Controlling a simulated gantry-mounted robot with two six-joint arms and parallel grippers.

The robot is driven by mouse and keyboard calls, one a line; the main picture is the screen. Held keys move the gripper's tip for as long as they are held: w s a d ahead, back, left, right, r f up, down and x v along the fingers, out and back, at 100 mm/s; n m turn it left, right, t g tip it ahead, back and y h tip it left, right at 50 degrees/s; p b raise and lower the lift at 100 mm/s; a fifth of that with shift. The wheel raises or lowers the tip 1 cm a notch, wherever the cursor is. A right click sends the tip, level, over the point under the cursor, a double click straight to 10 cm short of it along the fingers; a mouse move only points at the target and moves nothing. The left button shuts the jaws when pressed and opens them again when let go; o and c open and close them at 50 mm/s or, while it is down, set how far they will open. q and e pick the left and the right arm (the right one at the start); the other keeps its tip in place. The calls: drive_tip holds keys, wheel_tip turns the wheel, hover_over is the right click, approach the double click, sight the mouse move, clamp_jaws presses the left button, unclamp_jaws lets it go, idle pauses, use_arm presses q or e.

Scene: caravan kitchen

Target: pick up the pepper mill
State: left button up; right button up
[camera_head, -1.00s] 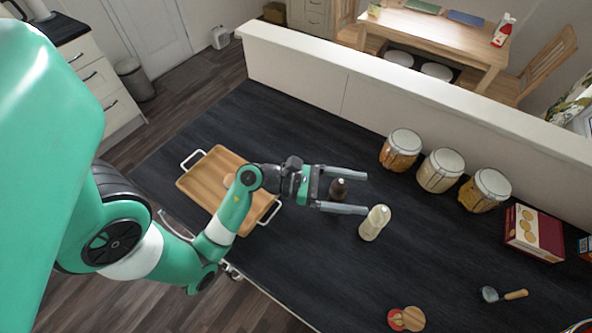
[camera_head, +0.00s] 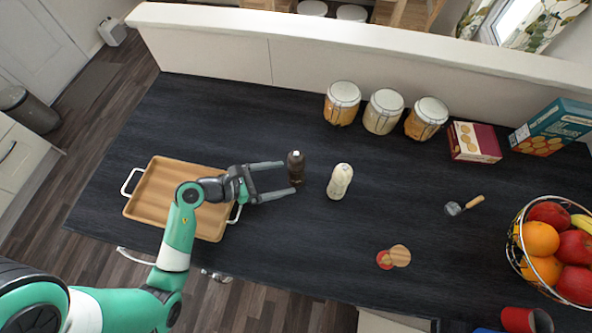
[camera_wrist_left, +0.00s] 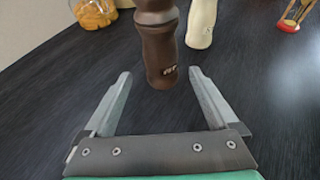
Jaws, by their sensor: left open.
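The dark brown pepper mill (camera_head: 295,168) stands upright on the black counter. In the left wrist view the mill (camera_wrist_left: 160,45) is straight ahead, its top cut off by the picture edge. My left gripper (camera_head: 288,178) is open and empty, coming from the left with its fingers pointing at the mill. In the left wrist view the fingertips (camera_wrist_left: 160,73) lie either side of the mill's lower part, with gaps on both sides. The mill appears at or just beyond the tips. My right gripper is not in view.
A cream mill (camera_head: 340,181) stands close to the right of the pepper mill. A wooden tray (camera_head: 160,212) lies under my left arm. The counter in front is clear.

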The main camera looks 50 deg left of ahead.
sight(298, 176)
use_arm(q)
drive_tip(key=shift+x, duration=3)
drive_tip(key=shift+s+d, duration=0.1)
clamp_jaws()
